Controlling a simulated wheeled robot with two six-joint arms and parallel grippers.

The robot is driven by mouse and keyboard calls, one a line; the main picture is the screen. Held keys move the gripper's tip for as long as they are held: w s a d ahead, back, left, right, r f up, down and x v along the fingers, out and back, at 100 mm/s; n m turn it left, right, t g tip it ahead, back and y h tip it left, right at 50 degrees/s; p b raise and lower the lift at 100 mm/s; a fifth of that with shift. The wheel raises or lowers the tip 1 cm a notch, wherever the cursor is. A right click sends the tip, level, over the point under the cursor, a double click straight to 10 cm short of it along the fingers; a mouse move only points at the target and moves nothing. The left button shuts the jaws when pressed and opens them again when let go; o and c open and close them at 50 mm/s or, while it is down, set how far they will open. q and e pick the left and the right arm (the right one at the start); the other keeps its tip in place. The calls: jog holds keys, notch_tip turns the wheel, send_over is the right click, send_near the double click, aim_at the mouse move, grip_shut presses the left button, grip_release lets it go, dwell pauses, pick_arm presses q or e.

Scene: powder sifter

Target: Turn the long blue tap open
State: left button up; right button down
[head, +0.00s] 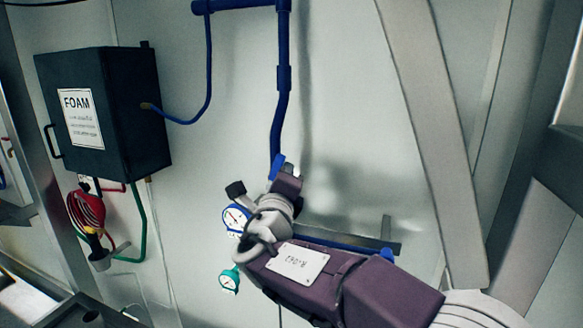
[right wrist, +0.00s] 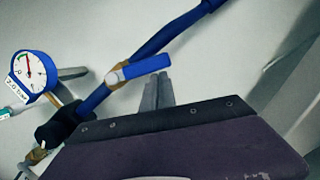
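The long blue tap (right wrist: 147,66) has a flat blue lever on a brass-coloured stem, set on a slanting blue pipe in the right wrist view. In the head view a small blue part of it (head: 278,165) shows beside my right gripper (head: 290,178). In the right wrist view my right gripper's two grey fingers (right wrist: 158,88) are close together, with their tips at the lever's lower edge. The lever does not appear to lie between them; whether they touch it I cannot tell. My left gripper is not in view.
A pressure gauge (head: 236,220) sits left of my right wrist and also shows in the right wrist view (right wrist: 30,76). A green gauge (head: 229,280) hangs lower. The black FOAM box (head: 120,115) and red hose (head: 86,211) are on the left. A grey beam (head: 435,140) slants at right.

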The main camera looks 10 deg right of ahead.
jog(key=shift+w+a+r+p, duration=0.55)
jog(key=shift+w+a+r, duration=0.15)
jog(key=shift+a, duration=0.2)
dwell(0.4)
